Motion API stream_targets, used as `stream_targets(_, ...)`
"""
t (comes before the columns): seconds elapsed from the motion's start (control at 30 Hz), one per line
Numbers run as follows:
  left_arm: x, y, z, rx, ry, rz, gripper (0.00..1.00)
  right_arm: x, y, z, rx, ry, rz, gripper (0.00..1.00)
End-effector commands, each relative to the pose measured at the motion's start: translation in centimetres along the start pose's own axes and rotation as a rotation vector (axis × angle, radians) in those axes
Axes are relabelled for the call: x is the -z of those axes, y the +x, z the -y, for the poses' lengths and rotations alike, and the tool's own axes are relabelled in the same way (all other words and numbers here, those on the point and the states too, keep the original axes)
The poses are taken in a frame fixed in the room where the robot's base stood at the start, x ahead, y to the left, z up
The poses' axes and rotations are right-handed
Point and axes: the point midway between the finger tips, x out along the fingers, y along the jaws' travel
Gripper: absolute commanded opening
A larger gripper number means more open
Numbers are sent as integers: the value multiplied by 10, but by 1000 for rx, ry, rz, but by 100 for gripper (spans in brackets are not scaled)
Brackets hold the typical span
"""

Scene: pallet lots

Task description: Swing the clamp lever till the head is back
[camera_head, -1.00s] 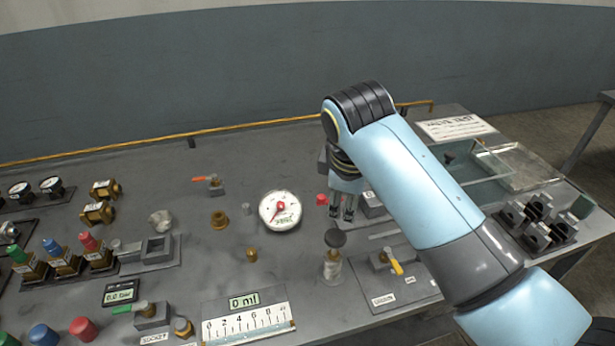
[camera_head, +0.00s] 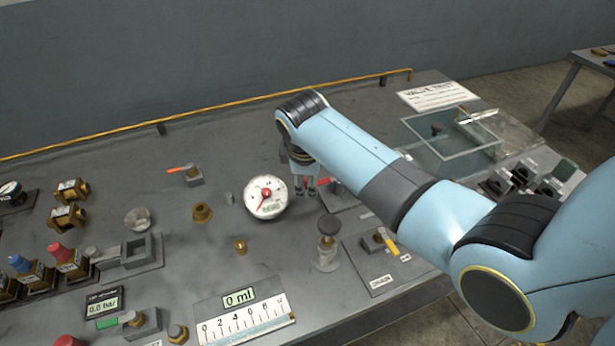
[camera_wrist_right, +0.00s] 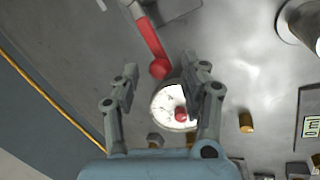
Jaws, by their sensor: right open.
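The clamp lever (camera_wrist_right: 150,38) is a red bar with a red ball end (camera_wrist_right: 160,68) in the right wrist view. It runs from a grey block (camera_wrist_right: 172,8) at the top, and its ball lies between the fingertips in the picture. In the head view a bit of the red lever (camera_head: 322,182) shows just right of my right gripper (camera_head: 305,188). In the right wrist view my right gripper (camera_wrist_right: 162,88) is open, with nothing held. I cannot tell whether a finger touches the lever. The clamp's head is not clearly visible. My left gripper is out of view.
A round white gauge (camera_head: 266,197) stands close left of the right gripper. A dark-capped bottle (camera_head: 327,245) and a yellow-handled valve (camera_head: 385,240) are nearer. A glass tank (camera_head: 450,150) stands behind my right arm. Bench at the back left is fairly clear.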

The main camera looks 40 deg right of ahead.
Motion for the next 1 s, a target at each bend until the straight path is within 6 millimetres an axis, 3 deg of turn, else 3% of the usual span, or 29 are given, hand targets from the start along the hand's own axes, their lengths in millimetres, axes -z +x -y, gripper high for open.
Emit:
stream_targets(0.1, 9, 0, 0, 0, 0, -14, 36, 0, 4, 0, 0, 0, 0, 44)
stream_targets(0.33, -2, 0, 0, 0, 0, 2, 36, 0, 4, 0, -1, 0, 0, 43)
stream_targets(0.67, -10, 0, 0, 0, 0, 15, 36, 0, 4, 0, 0, 0, -1, 0)
stream_targets(1.0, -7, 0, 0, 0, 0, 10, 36, 0, 4, 0, 0, 0, -1, 0)
